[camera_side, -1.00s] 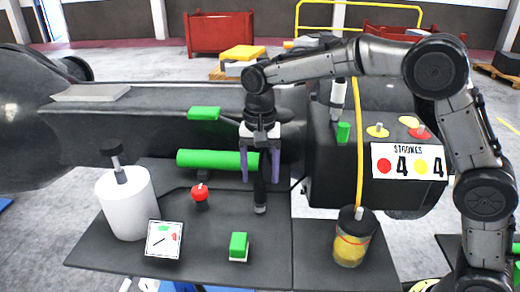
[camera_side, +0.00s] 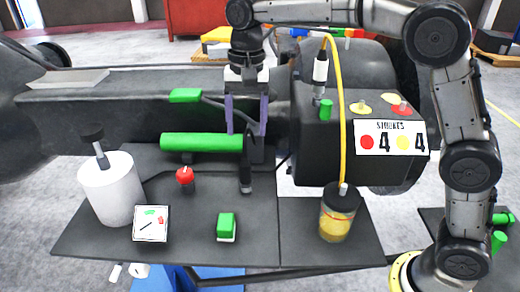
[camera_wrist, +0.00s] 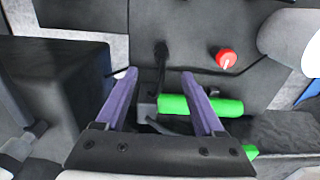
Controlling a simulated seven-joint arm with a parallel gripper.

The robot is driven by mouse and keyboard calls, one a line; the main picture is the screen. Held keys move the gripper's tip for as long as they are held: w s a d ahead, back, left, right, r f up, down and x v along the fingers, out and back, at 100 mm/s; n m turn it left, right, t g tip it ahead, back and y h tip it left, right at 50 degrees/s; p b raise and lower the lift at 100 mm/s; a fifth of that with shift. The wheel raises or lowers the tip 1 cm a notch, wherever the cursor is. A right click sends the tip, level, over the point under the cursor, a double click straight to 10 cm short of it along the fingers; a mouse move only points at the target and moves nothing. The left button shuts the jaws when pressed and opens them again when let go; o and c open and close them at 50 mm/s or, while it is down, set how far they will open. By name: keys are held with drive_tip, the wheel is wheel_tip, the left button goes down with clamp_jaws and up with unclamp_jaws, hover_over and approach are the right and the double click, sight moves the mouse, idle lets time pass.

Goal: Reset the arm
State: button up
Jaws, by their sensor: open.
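My gripper (camera_side: 247,133) is open, its two purple fingers pointing down above a black lever (camera_side: 246,170) at the right end of a green cylinder (camera_side: 201,142). The lever hangs down past the bench's back edge. In the wrist view my gripper (camera_wrist: 158,77) also shows apart fingers. The lever (camera_wrist: 161,62) appears between and beyond them, and the green cylinder (camera_wrist: 215,106) lies behind the right finger. Nothing is held that I can see. Whether a finger touches the lever cannot be told.
A dark housing with a "STROKES" sign (camera_side: 391,138) stands right of the gripper.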

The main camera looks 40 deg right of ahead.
drive_tip(key=s+d+r+n+t+y, duration=0.1)
drive_tip(key=s+d+r+n+t, duration=0.1)
drive_tip(key=s+r, duration=0.35)
drive_tip(key=s+d+r+n+t+y, duration=0.1)
drive_tip(key=s+d+r+n+t, duration=0.1)
drive_tip(key=s, duration=0.6)
drive_tip(key=s+d+f+n+t+h, duration=0.1)
drive_tip(key=s+d+f+n+h, duration=0.1)
drive_tip(key=s+d+f+n, duration=0.2)
drive_tip(key=s+d+f, duration=0.3)
drive_tip(key=s+f, duration=0.3)
drive_tip(key=s, duration=0.4)
drive_tip(key=shift+s+f+n, duration=0.3)
drive_tip(key=shift+f+n, duration=0.1)
drive_tip(key=shift+o, duration=0.6)
